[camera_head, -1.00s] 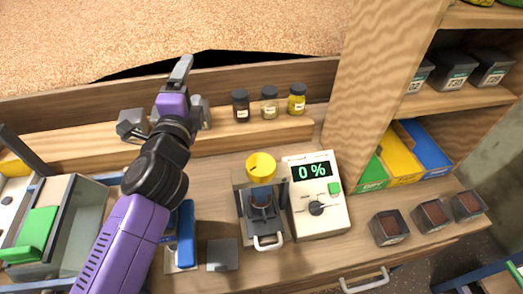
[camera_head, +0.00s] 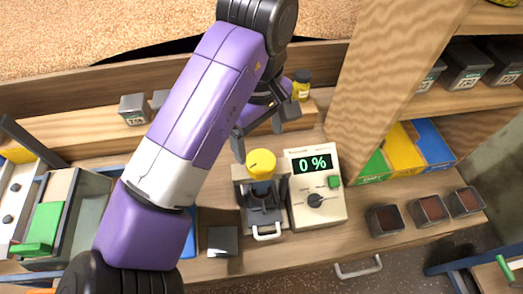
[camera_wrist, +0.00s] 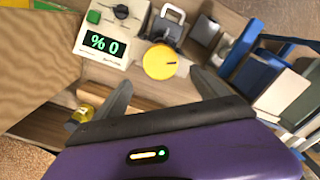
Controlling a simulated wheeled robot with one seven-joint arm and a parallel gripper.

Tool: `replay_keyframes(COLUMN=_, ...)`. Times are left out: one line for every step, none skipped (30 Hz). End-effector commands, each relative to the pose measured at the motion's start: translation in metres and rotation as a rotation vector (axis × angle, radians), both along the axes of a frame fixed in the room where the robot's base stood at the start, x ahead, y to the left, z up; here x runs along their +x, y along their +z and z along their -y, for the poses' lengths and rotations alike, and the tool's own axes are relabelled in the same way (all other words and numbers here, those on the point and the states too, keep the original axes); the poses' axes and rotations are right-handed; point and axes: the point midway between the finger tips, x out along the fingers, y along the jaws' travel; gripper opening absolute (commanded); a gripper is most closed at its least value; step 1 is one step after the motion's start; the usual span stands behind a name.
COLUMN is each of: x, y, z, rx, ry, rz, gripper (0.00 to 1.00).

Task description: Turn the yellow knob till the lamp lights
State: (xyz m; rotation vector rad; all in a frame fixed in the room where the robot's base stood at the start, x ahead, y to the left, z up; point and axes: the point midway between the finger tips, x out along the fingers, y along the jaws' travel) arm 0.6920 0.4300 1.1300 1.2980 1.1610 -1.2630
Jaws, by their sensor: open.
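The yellow knob (camera_head: 261,164) is a round cap with a short dark mark, on top of a small grey press-like device (camera_head: 246,196). It also shows in the wrist view (camera_wrist: 160,61), just beyond my fingers. My gripper (camera_head: 262,142) is open and empty, its fingers spread above and behind the knob, apart from it as far as I can tell. In the wrist view my gripper (camera_wrist: 160,100) has one finger on each side of the picture. The cream meter box (camera_head: 329,215) reads "0 %" on a green display, with a green square (camera_head: 334,181) and a dark dial (camera_head: 316,200).
A yellow-lidded jar (camera_head: 301,86) stands on the back ledge near my gripper. A wooden post (camera_head: 372,80) rises at the right. Open dark boxes (camera_head: 385,220) stand on the right of the bench. Green, yellow and blue bins (camera_head: 404,150) sit behind them.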

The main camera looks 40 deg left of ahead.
Motion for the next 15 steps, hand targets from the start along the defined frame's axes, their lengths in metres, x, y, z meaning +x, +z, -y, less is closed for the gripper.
replay_keyframes(x=-0.001, y=0.0, z=0.004, rx=-0.011, ry=0.009, rz=-0.01, gripper=0.83)
replay_keyframes(x=-0.002, y=-0.001, z=0.005, rx=-0.016, ry=0.014, rz=-0.014, gripper=0.83)
replay_keyframes(x=-0.003, y=-0.003, z=0.006, rx=-0.019, ry=0.017, rz=-0.018, gripper=0.83)
replay_keyframes(x=-0.003, y=-0.006, z=0.006, rx=-0.019, ry=0.018, rz=-0.018, gripper=0.83)
replay_keyframes(x=-0.003, y=-0.01, z=0.006, rx=-0.019, ry=0.018, rz=-0.018, gripper=0.83)
replay_keyframes(x=-0.002, y=-0.016, z=0.006, rx=-0.021, ry=0.017, rz=-0.017, gripper=0.83)
replay_keyframes(x=-0.002, y=-0.02, z=0.006, rx=-0.02, ry=0.017, rz=-0.017, gripper=0.83)
replay_keyframes(x=-0.002, y=-0.025, z=0.006, rx=-0.02, ry=0.017, rz=-0.017, gripper=0.83)
replay_keyframes(x=-0.003, y=-0.03, z=0.006, rx=-0.019, ry=0.017, rz=-0.018, gripper=0.83)
replay_keyframes(x=-0.003, y=-0.033, z=0.005, rx=-0.017, ry=0.018, rz=-0.018, gripper=0.83)
replay_keyframes(x=-0.004, y=-0.038, z=0.004, rx=-0.016, ry=0.018, rz=-0.019, gripper=0.83)
replay_keyframes(x=-0.004, y=-0.044, z=0.004, rx=-0.016, ry=0.018, rz=-0.018, gripper=0.83)
replay_keyframes(x=-0.004, y=-0.048, z=0.004, rx=-0.015, ry=0.018, rz=-0.019, gripper=0.83)
replay_keyframes(x=-0.003, y=-0.052, z=0.004, rx=-0.016, ry=0.018, rz=-0.017, gripper=0.83)
replay_keyframes(x=-0.003, y=-0.058, z=0.004, rx=-0.016, ry=0.017, rz=-0.018, gripper=0.83)
